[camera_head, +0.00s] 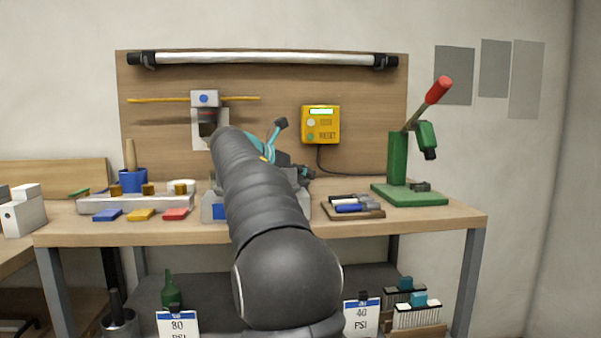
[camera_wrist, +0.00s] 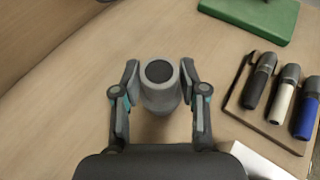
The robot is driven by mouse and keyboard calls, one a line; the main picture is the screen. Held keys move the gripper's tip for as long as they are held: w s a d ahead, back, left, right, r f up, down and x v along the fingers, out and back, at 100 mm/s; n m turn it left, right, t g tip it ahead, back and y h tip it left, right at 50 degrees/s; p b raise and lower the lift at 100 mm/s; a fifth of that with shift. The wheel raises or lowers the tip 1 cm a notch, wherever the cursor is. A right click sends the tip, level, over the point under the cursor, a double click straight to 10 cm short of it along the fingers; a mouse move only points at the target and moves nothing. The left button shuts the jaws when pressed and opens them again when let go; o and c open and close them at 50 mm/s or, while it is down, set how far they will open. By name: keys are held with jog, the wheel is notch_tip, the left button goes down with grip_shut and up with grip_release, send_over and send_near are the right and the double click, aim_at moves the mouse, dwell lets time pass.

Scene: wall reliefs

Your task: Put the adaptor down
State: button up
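The adaptor is a grey, rounded cylinder (camera_wrist: 160,90) with a dark round top in the wrist view. My gripper (camera_wrist: 160,76) has one finger on each side of it and appears closed on it. The adaptor is over the bare wooden bench top (camera_wrist: 75,100); I cannot tell whether its bottom touches the wood. In the head view my dark arm covers the middle of the bench. Only teal and dark parts of my gripper show past it, and the adaptor cannot be made out there.
Right of my gripper, a wooden tray (camera_wrist: 262,128) holds black, white and blue handled tools. The green press base (camera_wrist: 262,14) lies beyond. A white block (camera_wrist: 258,162) is near the lower right. Bench left of the gripper is clear. A yellow box (camera_head: 321,125) hangs behind.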

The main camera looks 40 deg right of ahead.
jog(key=shift+o, duration=0.2)
jog(key=shift+r, duration=0.25)
jog(key=v, duration=0.7)
jog(key=shift+a+p, duration=0.25)
jog(key=shift+p, duration=0.15)
jog(key=shift+r, duration=0.1)
